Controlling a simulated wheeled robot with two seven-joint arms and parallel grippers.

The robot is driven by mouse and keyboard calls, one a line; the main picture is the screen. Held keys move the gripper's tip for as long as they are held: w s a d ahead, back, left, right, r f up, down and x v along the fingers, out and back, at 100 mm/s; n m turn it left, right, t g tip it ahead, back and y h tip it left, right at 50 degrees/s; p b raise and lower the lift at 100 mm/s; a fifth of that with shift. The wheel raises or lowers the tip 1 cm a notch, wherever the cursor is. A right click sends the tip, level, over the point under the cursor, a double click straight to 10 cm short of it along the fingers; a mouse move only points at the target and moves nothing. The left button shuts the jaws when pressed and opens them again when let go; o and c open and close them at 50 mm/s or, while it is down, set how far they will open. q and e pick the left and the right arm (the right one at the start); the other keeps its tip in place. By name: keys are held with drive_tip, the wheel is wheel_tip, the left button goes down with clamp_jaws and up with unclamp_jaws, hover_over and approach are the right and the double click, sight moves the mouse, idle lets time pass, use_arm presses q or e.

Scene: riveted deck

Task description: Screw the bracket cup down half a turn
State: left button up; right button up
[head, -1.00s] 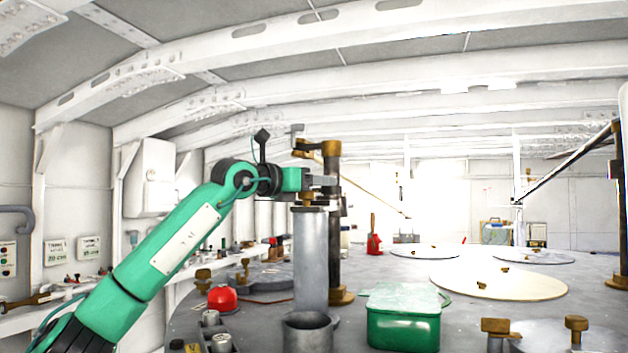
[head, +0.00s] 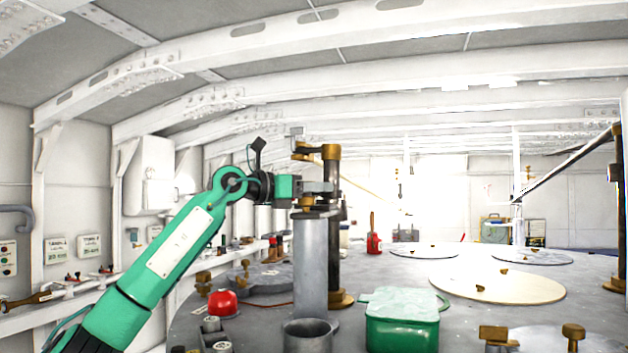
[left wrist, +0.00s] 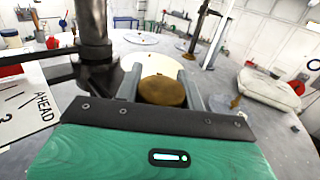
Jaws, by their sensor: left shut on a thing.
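The bracket cup (head: 307,203) is a small round brass piece at the top of an upright grey cylinder (head: 311,265) in the head view. My left gripper (head: 316,188) reaches in level from the left and is shut on it. In the left wrist view the cup's round brown top (left wrist: 162,91) sits between the two grey fingers. The cup's lower side and any thread are hidden. A dark post (head: 334,225) with brass ends stands just right of the cylinder, very close to the fingers. My right gripper is not in view.
An open grey cup (head: 308,335) stands in front of the cylinder. A green box (head: 402,325) is to the right and a red dome (head: 222,303) to the left. Round plates (head: 497,287) lie on the deck farther right.

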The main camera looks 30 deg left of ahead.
use_arm(q)
drive_tip(key=m+g+h+p, duration=0.6)
drive_tip(key=shift+s+d+r+g+h+p, duration=0.3)
drive_tip(key=shift+s+d+r, duration=0.05)
drive_tip(key=shift+s+f+m+g+h+p, duration=0.15)
drive_tip(key=shift+m+g+h+p, duration=0.2)
drive_tip(key=shift+m+g+p, duration=0.45)
drive_tip(key=shift+s+m+g+h+p, duration=0.1)
drive_tip(key=shift+m+g+h+p, duration=0.4)
drive_tip(key=shift+g, duration=0.5)
drive_tip(key=o, duration=1)
drive_tip(key=shift+d+f, duration=0.1)
drive_tip(key=shift+s+a+f+b, duration=0.1)
drive_tip(key=shift+a+b, duration=0.2)
drive_tip(key=shift+a, duration=0.15)
drive_tip(key=shift+b+v, duration=1.4)
drive_tip(key=shift+v, duration=5.05)
